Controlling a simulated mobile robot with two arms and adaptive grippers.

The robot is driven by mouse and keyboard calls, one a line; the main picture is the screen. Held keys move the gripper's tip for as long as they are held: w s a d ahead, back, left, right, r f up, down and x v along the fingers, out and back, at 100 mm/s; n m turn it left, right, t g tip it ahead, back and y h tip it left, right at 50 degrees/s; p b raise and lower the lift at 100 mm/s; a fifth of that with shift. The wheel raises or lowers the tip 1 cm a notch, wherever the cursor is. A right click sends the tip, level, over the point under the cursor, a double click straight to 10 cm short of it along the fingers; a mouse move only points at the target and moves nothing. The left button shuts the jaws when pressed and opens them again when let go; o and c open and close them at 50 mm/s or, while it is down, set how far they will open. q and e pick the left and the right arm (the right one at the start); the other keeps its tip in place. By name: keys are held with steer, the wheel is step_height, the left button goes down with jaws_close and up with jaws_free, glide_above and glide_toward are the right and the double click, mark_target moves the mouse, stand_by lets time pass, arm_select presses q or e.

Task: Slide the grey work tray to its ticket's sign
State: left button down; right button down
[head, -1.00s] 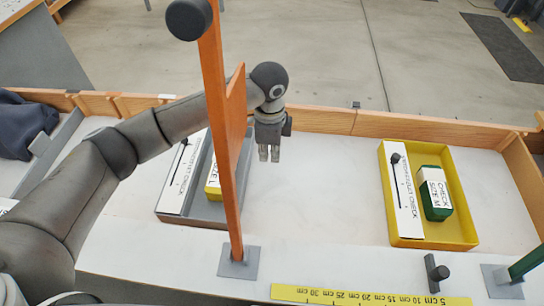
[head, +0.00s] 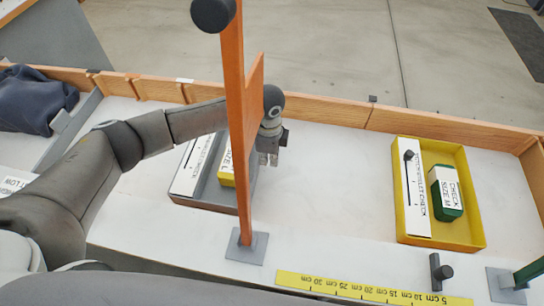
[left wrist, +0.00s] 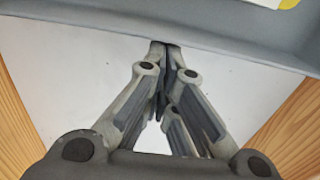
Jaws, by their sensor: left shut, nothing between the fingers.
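The grey work tray (head: 212,188) stands on the white bench left of centre, partly hidden by an orange post. It holds a white slotted panel (head: 194,165) and a yellow box (head: 226,172) with a white label reading SIZE L. My left gripper (head: 268,162) is shut and empty, pointing down just right of the tray, beyond the post. In the left wrist view its closed fingertips (left wrist: 165,46) are close to the tray's grey wall (left wrist: 225,45); I cannot tell whether they touch. My right gripper is not in view.
The orange signpost (head: 238,130) rises in front of my gripper. A yellow tray (head: 462,240) with a green box (head: 446,193) stands at right. Bench between the trays is clear.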

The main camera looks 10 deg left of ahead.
mark_target(203, 150)
arm_select(q)
steer(key=a+p, duration=0.1)
steer(key=a, duration=0.1)
steer(key=a+p, duration=0.2)
steer(key=a, duration=0.1)
steer(key=a+p, duration=0.1)
steer(key=a, duration=0.1)
steer(key=shift+a+r, duration=0.3)
steer(key=shift+a, duration=0.1)
steer(key=a, duration=0.4)
steer(key=a+p, duration=0.1)
steer(key=a, duration=0.3)
steer(key=a+p, duration=0.1)
steer(key=a, duration=0.3)
steer(key=shift+f, duration=0.3)
